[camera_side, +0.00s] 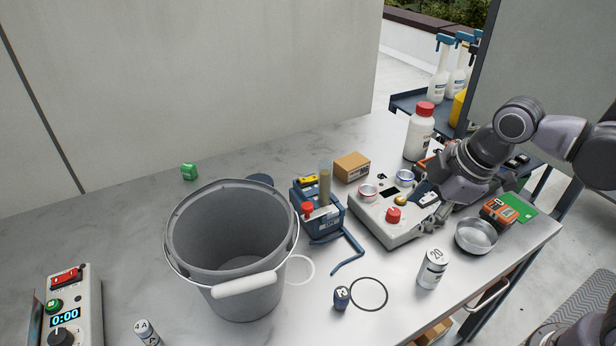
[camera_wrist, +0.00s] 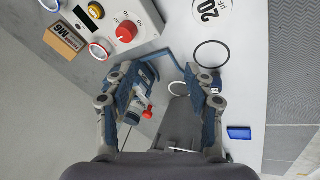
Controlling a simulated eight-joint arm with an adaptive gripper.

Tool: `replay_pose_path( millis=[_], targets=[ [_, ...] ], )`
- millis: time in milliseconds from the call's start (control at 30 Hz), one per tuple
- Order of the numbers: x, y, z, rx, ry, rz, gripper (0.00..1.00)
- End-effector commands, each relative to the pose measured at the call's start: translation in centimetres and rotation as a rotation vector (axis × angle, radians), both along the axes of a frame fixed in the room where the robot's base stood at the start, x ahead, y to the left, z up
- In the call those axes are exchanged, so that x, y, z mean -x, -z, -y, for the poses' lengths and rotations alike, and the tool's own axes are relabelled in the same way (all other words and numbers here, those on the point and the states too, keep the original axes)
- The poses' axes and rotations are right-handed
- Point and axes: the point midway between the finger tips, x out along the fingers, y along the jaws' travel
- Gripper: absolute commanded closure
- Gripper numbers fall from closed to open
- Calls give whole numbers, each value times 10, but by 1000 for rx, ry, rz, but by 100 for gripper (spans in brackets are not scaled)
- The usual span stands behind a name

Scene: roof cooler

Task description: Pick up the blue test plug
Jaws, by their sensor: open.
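My gripper (camera_side: 432,200) is above the grey control box at the right, well away from the plug. In the wrist view, my gripper (camera_wrist: 160,75) has its fingers wide apart with nothing held between them.
A large grey bucket (camera_side: 232,292) stands left of the plug. A white can (camera_side: 433,268) and metal bowl (camera_side: 476,237) stand to the right. A flat blue piece (camera_wrist: 239,132) lies near the table edge.

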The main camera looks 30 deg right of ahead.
Motion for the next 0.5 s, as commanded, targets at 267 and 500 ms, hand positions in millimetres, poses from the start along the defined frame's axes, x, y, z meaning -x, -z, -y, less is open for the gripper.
replay_pose_path(
  millis=[267, 500],
  targets=[
    [-4, 1, -71, 219, -733, -96, 46],
    [5, 9, -129, 346, -1342, -159, 46]
  ],
)
